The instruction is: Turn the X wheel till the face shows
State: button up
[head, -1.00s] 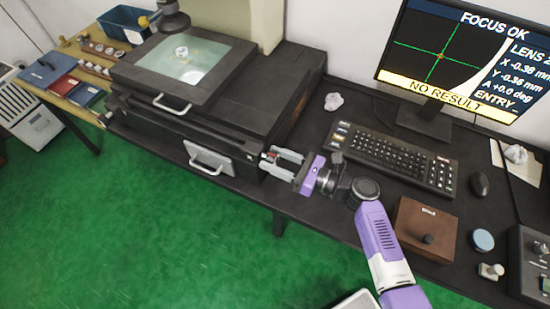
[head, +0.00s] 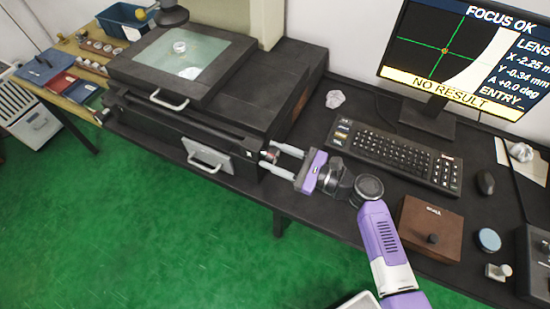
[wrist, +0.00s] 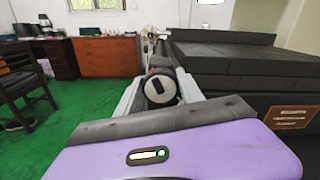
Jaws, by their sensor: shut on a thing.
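The X wheel (head: 270,155) is a small knob on the right end of the black measuring stage (head: 235,100). In the wrist view its round pale end with a dark slot (wrist: 160,88) lies between my fingers. My gripper (head: 269,158), with a purple body, is shut on the wheel. The glass plate (head: 205,52) carries a small clear ring (head: 180,47) under the lens. The monitor (head: 465,55) reads FOCUS OK, X -2.25, Y -0.34 mm, A +0.0 deg and NO RESULT. A broad white curved band shows right of the green cross, on black.
A grey front plate with a handle (head: 208,156) is left of the wheel. The green floor in front is open.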

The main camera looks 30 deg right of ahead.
jog(key=n+b, duration=0.1)
jog(key=n, duration=0.1)
jog(key=n+b, duration=0.1)
jog(key=shift+f+n+b, duration=0.25)
jog(key=shift+n+b, duration=0.05)
jog(key=shift+n, duration=0.1)
jog(key=n+b, duration=0.3)
jog(key=shift+s+n, duration=0.1)
jog(key=shift+n, duration=0.2)
jog(key=n+b, duration=0.3)
jog(key=shift+f+n, duration=0.1)
jog(key=shift+n, duration=0.2)
jog(key=shift+n+b, duration=1.5)
jog(key=o, duration=1.4)
jog(key=shift+b+v, duration=0.35)
jog(key=shift+v, duration=3.55)
